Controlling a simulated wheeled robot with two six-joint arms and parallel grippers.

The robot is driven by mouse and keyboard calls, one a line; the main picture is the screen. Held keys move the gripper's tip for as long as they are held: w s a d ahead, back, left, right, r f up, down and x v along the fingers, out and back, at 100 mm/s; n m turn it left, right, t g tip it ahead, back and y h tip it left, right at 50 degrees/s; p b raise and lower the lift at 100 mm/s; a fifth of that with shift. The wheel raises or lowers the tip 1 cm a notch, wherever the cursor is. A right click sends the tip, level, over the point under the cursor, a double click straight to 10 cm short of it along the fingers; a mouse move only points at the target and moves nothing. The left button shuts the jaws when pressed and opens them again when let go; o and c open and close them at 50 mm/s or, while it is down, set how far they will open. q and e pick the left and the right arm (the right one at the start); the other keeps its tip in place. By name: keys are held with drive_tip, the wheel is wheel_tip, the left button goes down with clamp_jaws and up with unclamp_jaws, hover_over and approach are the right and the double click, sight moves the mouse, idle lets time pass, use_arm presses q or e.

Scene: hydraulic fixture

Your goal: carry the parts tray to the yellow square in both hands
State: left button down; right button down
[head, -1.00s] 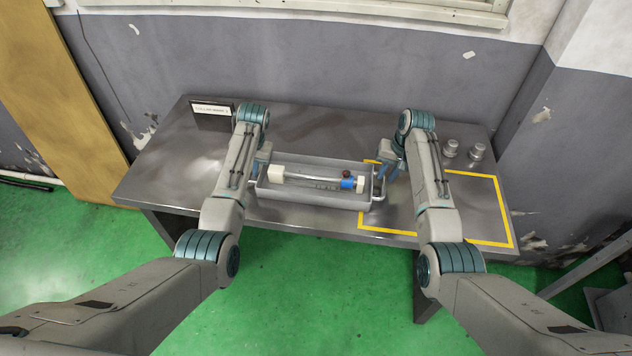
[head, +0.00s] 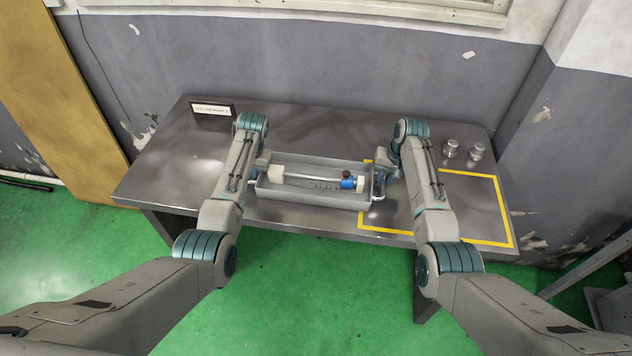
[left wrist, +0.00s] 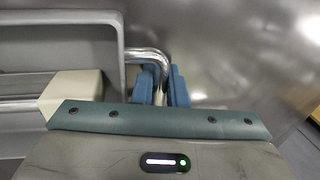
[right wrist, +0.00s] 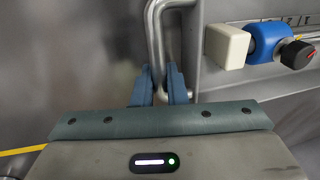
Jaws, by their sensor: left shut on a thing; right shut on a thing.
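The grey parts tray (head: 310,199) is on the metal table, left of most of the yellow square (head: 436,240); its right end is at the square's left edge. Inside lie a rod with cream end blocks (head: 276,174) and a blue part with a dark knob (head: 347,183). My left gripper (left wrist: 160,88) is shut on the metal handle (left wrist: 148,54) at the tray's left end. My right gripper (right wrist: 158,90) is shut on the handle (right wrist: 152,35) at its right end. I cannot tell whether the tray touches the table.
Two metal cylinders (head: 477,151) stand at the back right, beyond the square's back edge. A small sign (head: 212,109) stands at the back left. The inside of the square is mostly clear. A grey wall (head: 300,65) runs behind the table.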

use_arm(q)
drive_tip(key=shift+r, duration=0.1)
use_arm(e)
drive_tip(key=shift+r, duration=0.1)
